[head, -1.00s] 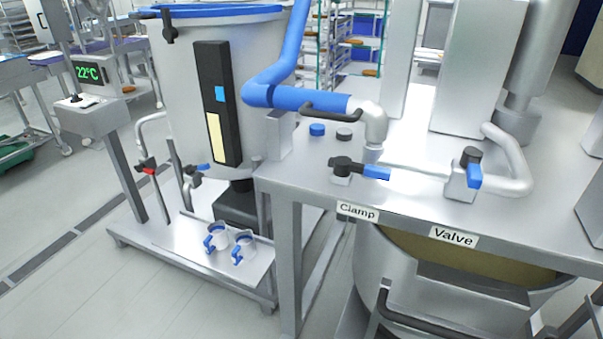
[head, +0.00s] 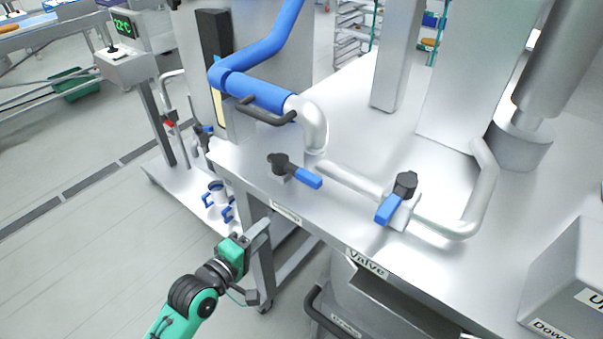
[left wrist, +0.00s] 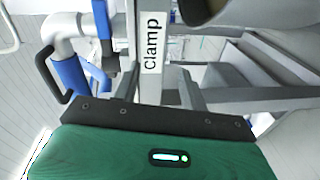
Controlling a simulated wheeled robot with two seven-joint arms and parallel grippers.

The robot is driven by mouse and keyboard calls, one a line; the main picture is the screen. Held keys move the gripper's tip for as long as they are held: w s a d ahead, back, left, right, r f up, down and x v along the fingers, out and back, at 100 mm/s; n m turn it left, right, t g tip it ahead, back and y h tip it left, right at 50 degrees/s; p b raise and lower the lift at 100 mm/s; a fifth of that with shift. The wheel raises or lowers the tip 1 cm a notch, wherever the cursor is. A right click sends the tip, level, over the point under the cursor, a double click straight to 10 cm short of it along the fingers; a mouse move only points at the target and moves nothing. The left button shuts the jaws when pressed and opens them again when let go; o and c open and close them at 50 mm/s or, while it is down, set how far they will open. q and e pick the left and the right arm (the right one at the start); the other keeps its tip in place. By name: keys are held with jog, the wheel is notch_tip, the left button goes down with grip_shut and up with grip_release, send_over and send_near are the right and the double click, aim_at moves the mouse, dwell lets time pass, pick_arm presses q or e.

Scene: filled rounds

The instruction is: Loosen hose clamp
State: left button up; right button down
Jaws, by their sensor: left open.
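The clamp lever (head: 295,171), a black knob with a blue handle, sits on the steel bench top (head: 345,210) near its front edge. The blue hose (head: 258,92) meets a silver pipe elbow (head: 313,125) behind it, with a black bar handle (head: 262,111) alongside. The "Clamp" label (head: 286,213) is on the bench's front edge. My left gripper (head: 264,230) is open and empty, in front of and below that edge, apart from the lever. In the left wrist view the label (left wrist: 152,43) shows beyond the open fingers (left wrist: 157,88). My right gripper is not in view.
The valve lever (head: 397,200), with its own blue handle, stands to the right beside a bent pipe (head: 475,200). A bench leg (head: 258,265) is close by my left gripper. The floor at left is open.

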pick_arm(q)
jog(key=h, duration=0.1)
send_near(305, 182)
jog(key=s+a+f, duration=0.2)
jog(key=s+a, duration=0.1)
jog(key=r, duration=0.2)
jog(key=shift+n+t+h, duration=0.3)
jog(key=shift+h, duration=0.1)
jog(key=p+x, duration=0.2)
jog(key=x, duration=0.4)
jog(key=p+x, duration=0.2)
jog(key=x, duration=0.4)
jog(key=shift+d+f+p, duration=0.2)
jog(key=shift+d+p, duration=0.1)
jog(key=shift+p, duration=0.1)
jog(key=shift+w+d, duration=0.35)
jog(key=shift+w, duration=0.1)
jog(key=shift+w+d+f, duration=0.1)
grip_shut()
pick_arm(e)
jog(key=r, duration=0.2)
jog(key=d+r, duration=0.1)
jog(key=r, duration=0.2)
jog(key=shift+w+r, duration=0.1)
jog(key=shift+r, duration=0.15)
